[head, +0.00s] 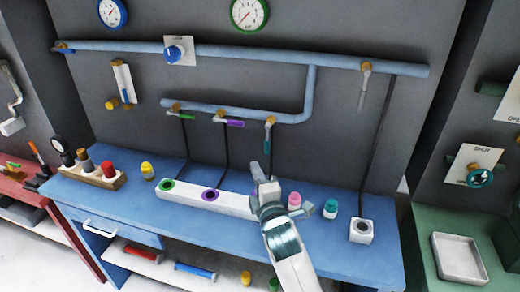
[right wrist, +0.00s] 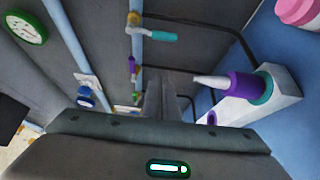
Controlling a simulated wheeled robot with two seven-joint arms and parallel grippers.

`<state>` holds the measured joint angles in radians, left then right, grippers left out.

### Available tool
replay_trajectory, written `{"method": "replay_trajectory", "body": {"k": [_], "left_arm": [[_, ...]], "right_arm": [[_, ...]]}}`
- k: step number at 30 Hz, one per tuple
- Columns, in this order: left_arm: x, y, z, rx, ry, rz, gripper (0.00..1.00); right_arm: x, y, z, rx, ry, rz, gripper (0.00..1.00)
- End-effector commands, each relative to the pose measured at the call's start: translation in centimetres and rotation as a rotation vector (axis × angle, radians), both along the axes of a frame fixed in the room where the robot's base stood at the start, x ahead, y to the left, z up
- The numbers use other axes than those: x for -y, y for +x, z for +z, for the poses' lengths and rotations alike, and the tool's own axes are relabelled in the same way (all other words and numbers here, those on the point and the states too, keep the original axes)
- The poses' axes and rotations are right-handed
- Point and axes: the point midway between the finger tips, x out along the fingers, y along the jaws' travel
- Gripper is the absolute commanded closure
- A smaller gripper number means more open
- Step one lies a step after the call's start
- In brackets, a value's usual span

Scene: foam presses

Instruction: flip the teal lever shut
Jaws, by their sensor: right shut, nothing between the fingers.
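The teal lever (head: 268,138) hangs down from a brass valve (head: 270,120) on the lower blue pipe, square to that pipe. It also shows in the right wrist view (right wrist: 163,36), pointing away from the pipe. My right gripper (head: 262,178) is shut and empty, below the lever and in front of the wall, apart from it. Its fingers (right wrist: 167,98) show in the right wrist view. The gripper hides part of the white block behind it. My left gripper is not in view.
Green (head: 185,116) and purple (head: 235,123) levers lie along the same pipe. The white block (head: 235,202) has coloured rings. In the wrist view, a pale-tipped purple bottle (right wrist: 246,86) stands on it. Pink (head: 302,208) and teal (head: 330,208) jars stand right of the gripper.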

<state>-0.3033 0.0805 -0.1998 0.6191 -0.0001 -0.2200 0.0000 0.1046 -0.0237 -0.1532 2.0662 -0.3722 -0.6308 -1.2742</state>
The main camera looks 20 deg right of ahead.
Motion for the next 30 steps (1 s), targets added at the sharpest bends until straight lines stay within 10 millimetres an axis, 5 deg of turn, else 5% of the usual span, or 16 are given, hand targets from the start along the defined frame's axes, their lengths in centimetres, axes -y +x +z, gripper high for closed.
{"method": "replay_trajectory", "body": {"k": [5, 14, 30], "left_arm": [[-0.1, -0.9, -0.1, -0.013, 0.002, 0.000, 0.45], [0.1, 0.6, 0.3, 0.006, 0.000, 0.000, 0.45], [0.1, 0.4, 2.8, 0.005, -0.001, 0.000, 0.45]], "right_arm": [[0.0, 0.0, 0.0, -0.001, 0.001, 0.000, 1.00], [0.0, 0.8, 0.0, -0.002, 0.002, 0.000, 1.00], [0.5, 8.3, 0.2, -0.003, 0.004, 0.000, 1.00]]}}
